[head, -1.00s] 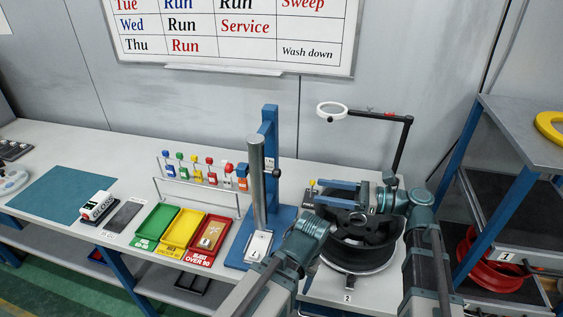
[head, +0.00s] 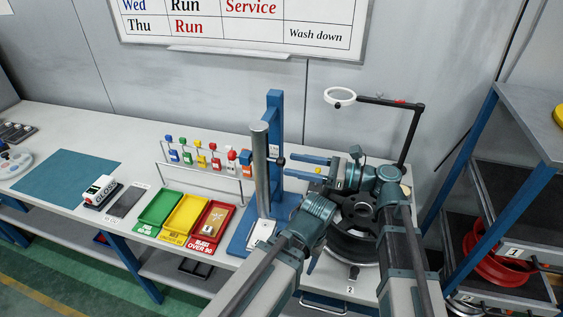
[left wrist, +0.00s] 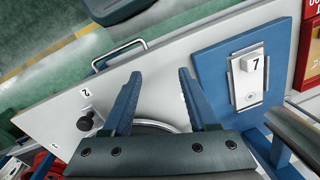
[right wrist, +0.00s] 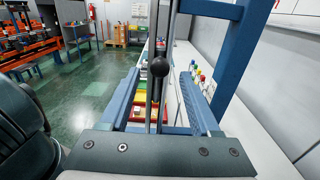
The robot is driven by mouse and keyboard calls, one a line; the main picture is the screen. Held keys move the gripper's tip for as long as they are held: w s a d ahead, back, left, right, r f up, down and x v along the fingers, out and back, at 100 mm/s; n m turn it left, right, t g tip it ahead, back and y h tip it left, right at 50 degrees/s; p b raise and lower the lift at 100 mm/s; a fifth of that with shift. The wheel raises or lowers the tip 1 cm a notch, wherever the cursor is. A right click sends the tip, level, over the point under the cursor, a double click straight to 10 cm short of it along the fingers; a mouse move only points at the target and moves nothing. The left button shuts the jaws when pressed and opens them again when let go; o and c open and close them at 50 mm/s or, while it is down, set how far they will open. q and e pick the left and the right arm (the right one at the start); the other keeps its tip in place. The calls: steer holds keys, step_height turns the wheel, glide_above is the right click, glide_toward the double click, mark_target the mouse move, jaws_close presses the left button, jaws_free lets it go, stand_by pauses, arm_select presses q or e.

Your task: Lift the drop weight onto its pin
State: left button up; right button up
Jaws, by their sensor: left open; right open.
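The drop tester stands on the bench with a blue column (head: 275,110) and an upright grey tube (head: 261,180). A black ball knob (head: 281,161) sticks out from the tube's side; I take it for the drop weight's handle, the weight itself being mostly hidden. My right gripper (head: 285,167) is open, its fingers pointing left at the knob. In the right wrist view the knob (right wrist: 159,67) appears between the open fingertips (right wrist: 158,80), not clamped. I cannot make out the pin. My left gripper (left wrist: 160,85) is open and empty, low, right of the tester base.
A plate marked 7 (left wrist: 248,75) lies on the tester's blue base (left wrist: 215,60). A dark wheel (head: 352,245) sits under my right arm. Green, yellow and red trays (head: 158,210) and a bottle rack stand left. A magnifier lamp (head: 340,97) rises behind.

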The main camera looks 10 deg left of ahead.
mark_target(281, 162)
steer(key=shift+a, duration=2.25)
jaws_close()
